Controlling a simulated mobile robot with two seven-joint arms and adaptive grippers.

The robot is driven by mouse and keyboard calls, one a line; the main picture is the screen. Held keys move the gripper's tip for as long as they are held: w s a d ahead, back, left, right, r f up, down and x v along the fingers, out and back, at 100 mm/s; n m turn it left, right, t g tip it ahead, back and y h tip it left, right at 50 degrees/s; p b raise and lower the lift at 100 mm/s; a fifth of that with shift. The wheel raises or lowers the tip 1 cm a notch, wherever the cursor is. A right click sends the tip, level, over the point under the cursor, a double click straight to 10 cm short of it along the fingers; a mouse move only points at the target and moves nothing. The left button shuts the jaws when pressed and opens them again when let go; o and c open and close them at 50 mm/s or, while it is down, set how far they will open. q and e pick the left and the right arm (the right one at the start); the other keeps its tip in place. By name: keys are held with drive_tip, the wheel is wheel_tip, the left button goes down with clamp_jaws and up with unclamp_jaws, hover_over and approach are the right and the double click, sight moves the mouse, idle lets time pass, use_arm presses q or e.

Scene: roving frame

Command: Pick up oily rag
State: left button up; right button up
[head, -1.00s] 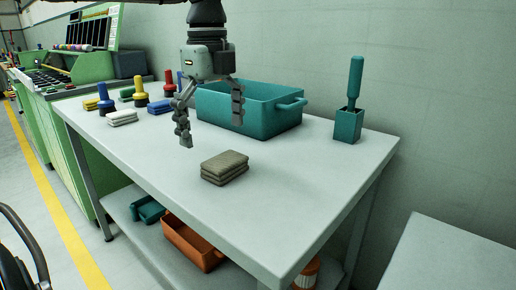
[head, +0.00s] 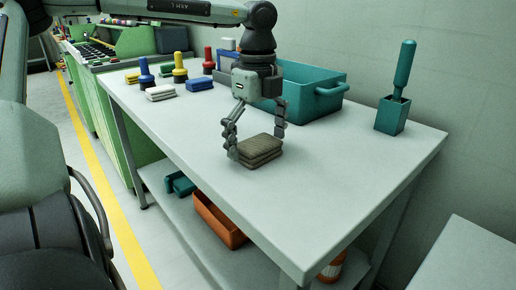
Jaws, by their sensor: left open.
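The oily rag (head: 259,151) is a folded, grey-brown cloth stack lying flat on the grey table (head: 330,190) in the head view. My left gripper (head: 255,142) points down at the rag. Its fingers are spread, one at the rag's left end and the other near its back right side. The fingertips are close to the rag; I cannot tell whether they touch it. My right gripper is not in view.
A teal bin (head: 312,97) stands right behind my left gripper. A teal holder with a brush (head: 393,115) stands at the back right. The table's front right is clear.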

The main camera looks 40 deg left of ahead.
use_arm(q)
drive_tip(key=c, duration=1.2)
